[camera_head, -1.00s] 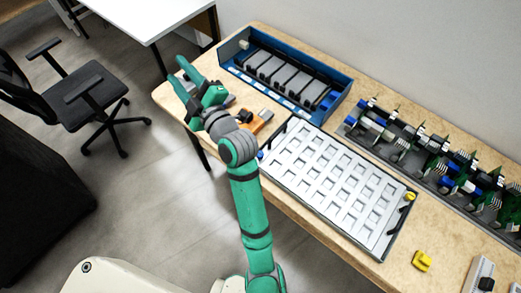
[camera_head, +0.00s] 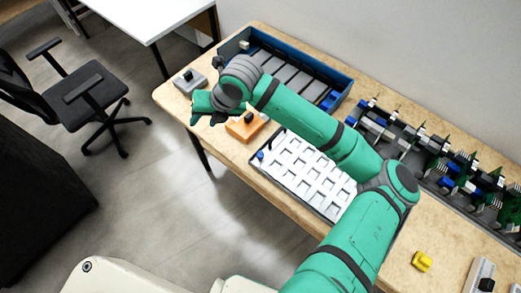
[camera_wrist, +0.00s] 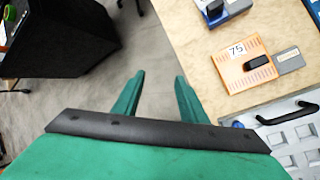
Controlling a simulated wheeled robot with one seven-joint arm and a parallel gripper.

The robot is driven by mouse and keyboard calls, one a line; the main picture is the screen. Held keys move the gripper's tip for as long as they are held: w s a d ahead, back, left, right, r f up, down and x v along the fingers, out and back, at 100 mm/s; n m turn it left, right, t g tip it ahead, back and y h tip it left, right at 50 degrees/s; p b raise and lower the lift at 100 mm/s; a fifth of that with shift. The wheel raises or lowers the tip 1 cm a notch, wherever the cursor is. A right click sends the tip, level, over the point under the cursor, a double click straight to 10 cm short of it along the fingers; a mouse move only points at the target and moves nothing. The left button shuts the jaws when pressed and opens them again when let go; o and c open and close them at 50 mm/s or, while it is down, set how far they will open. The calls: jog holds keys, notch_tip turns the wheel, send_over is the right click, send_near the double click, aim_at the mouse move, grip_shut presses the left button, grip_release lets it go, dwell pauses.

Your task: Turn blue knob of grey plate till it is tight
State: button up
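The grey plate (camera_head: 318,207), light with rows of square recesses, lies on the wooden table, its right part hidden behind my arm. The blue knob (camera_head: 261,155) stands at its near left corner. In the wrist view the blue knob (camera_wrist: 237,124) shows just past the dark edge of my gripper's body, next to the plate (camera_wrist: 290,138) and its black handle (camera_wrist: 287,113). My gripper (camera_head: 200,108) is over the table's left edge, left of the knob and apart from it. In the wrist view my gripper (camera_wrist: 157,78) has its two fingers spread, with only floor between them.
An orange block marked 75 (camera_wrist: 231,72) lies between gripper and plate. A grey block (camera_head: 182,85) sits at the table's left end. A blue tray (camera_head: 342,82) is behind my arm, a rack of boards (camera_head: 440,165) at the back right. A yellow piece (camera_head: 422,261) lies at right.

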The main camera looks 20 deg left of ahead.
aim_at(261, 154)
jog(key=w+d+f+n+h, duration=0.25)
jog(key=d+h, duration=0.35)
jog(key=d, duration=1)
jog(key=shift+n, duration=0.25)
notch_tip(261, 154, down, 11)
jog(key=shift+d+r, duration=0.1)
jog(key=shift+r, duration=0.05)
grip_shut()
